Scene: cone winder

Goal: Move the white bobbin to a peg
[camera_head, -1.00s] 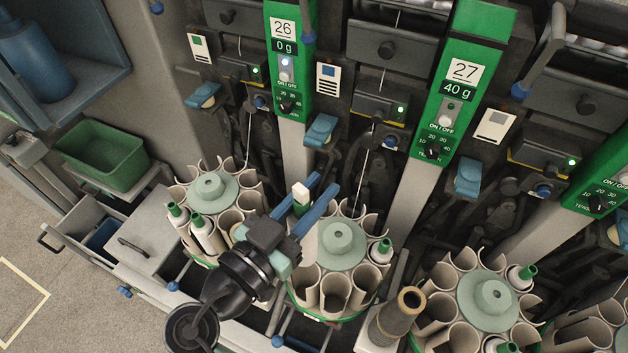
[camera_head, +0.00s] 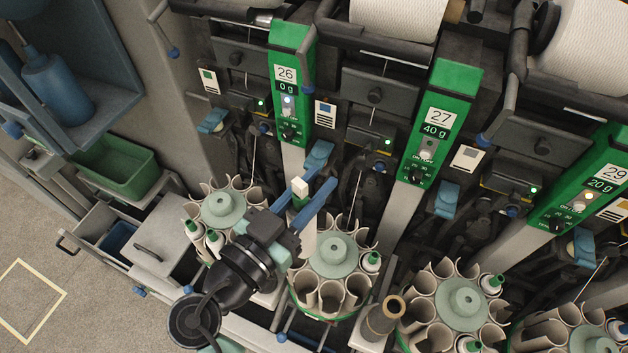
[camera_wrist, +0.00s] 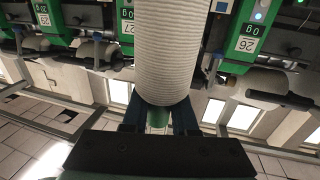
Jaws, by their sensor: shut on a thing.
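My gripper (camera_head: 322,190), with blue fingers, is shut on the white bobbin, beside and above the middle round magazine (camera_head: 332,252). In the wrist view the bobbin (camera_wrist: 178,55) is a large ribbed white cylinder, with its green end (camera_wrist: 158,118) between the fingers. The gripper and arm hide much of the bobbin in the head view. I cannot clearly make out a free peg.
Other round magazines stand at left (camera_head: 222,208) and right (camera_head: 462,300), with pale pockets and several green-tipped bobbins. Green control panels (camera_head: 432,125) rise behind. A green bin (camera_head: 115,165) is at left.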

